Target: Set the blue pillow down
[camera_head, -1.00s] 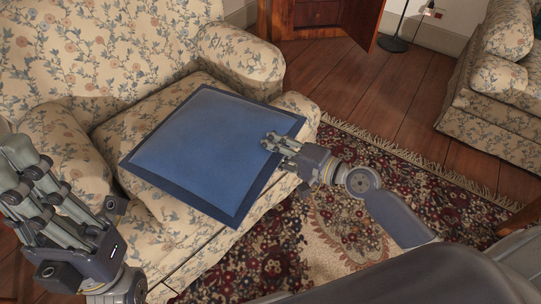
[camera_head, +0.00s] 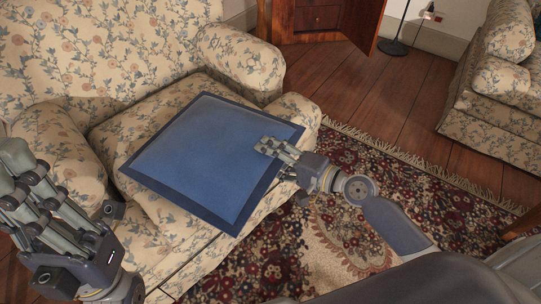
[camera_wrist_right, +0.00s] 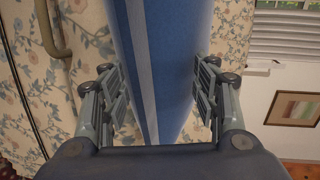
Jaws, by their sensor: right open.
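My right gripper (camera_head: 268,147) is at the pillow's right edge. In the right wrist view the open fingers (camera_wrist_right: 160,92) stand on both sides of the pillow (camera_wrist_right: 165,60). A gap shows on the left side; the right fingers are close to or touching it. My left gripper (camera_head: 14,168) is at the left edge of the head view, away from the pillow; its opening is unclear.
The armchair's right arm (camera_head: 240,58) rises behind the pillow. A patterned rug (camera_head: 330,230) covers the floor at the front right. Another floral seat (camera_head: 500,110) stands at the right, with a wooden cabinet (camera_head: 315,18) and a lamp (camera_head: 392,46) at the back. Wooden floor is bare between them.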

